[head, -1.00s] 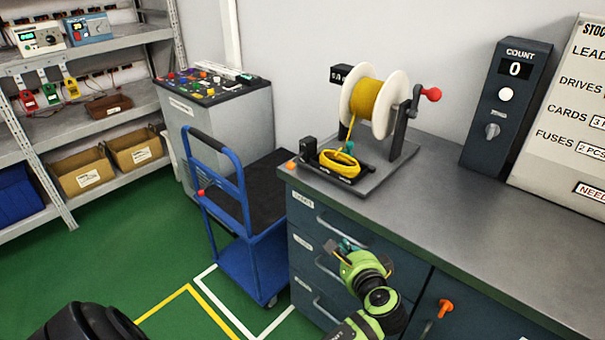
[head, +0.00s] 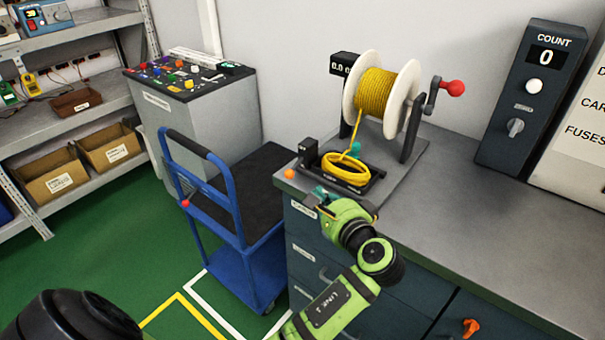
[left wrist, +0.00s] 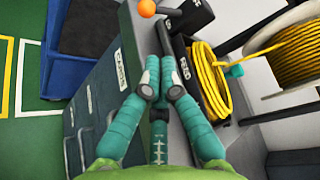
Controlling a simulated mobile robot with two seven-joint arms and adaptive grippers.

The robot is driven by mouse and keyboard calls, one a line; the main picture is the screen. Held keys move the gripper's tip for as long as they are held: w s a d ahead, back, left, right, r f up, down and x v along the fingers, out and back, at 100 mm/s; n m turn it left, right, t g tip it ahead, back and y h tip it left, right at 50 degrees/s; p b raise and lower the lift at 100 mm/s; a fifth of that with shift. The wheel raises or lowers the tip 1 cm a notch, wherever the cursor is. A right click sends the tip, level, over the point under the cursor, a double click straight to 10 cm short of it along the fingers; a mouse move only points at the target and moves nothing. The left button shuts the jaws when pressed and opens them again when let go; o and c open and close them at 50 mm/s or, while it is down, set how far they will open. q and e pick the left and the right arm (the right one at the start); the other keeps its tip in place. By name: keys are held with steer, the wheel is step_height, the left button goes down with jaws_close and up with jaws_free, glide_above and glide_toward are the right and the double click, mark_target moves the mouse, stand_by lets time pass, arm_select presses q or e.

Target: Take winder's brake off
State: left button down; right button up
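The winder (head: 400,165) stands on the bench's back left corner. It has a yellow cord spool (head: 375,100) between white flanges and a red-knobbed crank (head: 452,88). An orange ball knob (head: 289,174) is at its left; the left wrist view shows it beside a black rod (left wrist: 147,8). A teal knob (head: 355,148) is by the coiled cord (head: 346,170). No label marks the brake. My left gripper (head: 326,194) is just in front of the winder base. In the left wrist view its teal fingertips (left wrist: 160,70) are a little apart, with nothing seen between. My right gripper is not in view.
The grey bench top (head: 480,225) is clear right of the winder, up to a COUNT box (head: 515,95) at the wall. A blue trolley (head: 240,225) stands left of the bench. Drawers with handles line the bench front below my left arm.

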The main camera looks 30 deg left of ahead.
mark_target(303, 184)
arm_select(q)
steer(key=p+x, duration=0.1)
steer(key=x, duration=0.8)
steer(key=shift+w+a, duration=0.15)
steer(key=shift+a, duration=0.1)
steer(key=shift+w+a+f, duration=0.1)
steer(key=shift+w+a, duration=0.1)
steer(key=shift+a, duration=0.05)
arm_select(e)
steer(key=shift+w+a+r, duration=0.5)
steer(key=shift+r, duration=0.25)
arm_select(q)
steer(key=shift+p, duration=0.3)
